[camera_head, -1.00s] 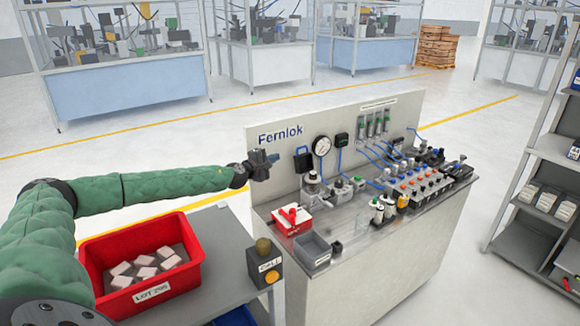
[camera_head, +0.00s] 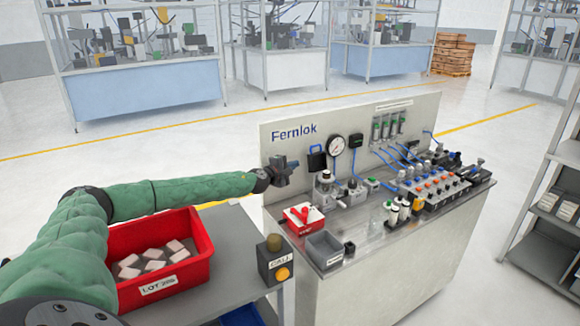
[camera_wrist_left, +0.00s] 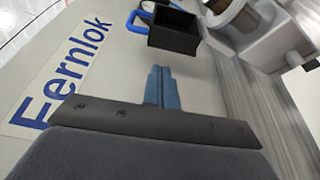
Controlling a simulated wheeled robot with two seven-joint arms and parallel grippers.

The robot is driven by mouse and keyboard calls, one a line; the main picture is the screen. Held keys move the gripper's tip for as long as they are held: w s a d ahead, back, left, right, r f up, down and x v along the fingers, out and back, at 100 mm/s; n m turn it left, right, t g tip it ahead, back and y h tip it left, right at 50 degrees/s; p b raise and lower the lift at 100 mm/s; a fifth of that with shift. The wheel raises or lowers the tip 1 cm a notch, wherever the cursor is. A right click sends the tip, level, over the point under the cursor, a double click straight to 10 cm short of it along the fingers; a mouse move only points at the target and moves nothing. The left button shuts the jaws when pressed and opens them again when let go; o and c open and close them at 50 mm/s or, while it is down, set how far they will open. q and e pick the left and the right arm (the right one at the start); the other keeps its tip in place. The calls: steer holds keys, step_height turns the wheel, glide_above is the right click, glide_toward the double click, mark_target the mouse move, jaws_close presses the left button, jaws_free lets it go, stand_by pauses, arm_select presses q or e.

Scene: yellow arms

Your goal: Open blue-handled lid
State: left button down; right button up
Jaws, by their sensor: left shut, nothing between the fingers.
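A black box-shaped piece (camera_head: 317,161) with a blue loop handle is on the upright panel, right of the "Fernlok" lettering. I take it to be the blue-handled lid. In the left wrist view, the black box (camera_wrist_left: 174,38) is at the top centre, with the blue handle (camera_wrist_left: 138,20) at its left. My left gripper (camera_head: 292,165) is just left of the box in the head view, in front of the panel and apart from it. Its blue fingers (camera_wrist_left: 162,85) are together and empty, pointing toward the box. My right gripper is not in view.
A pressure gauge (camera_head: 336,144) is right of the box. A red crate (camera_head: 203,246) and a call button box (camera_head: 276,262) stand on the grey table at left.

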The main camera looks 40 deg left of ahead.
mark_target(317, 158)
arm_select(q)
steer(key=w+p, duration=0.1)
steer(key=w, duration=0.5)
steer(key=shift+d+f, duration=0.2)
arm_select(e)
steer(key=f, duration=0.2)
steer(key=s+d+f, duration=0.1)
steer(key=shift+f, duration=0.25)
arm_select(q)
steer(key=shift+d, duration=0.1)
steer(key=shift+s+d+r+m+t+p, duration=0.25)
steer(key=shift+d+r+m+p, duration=0.25)
steer(key=shift+m+p, duration=0.3)
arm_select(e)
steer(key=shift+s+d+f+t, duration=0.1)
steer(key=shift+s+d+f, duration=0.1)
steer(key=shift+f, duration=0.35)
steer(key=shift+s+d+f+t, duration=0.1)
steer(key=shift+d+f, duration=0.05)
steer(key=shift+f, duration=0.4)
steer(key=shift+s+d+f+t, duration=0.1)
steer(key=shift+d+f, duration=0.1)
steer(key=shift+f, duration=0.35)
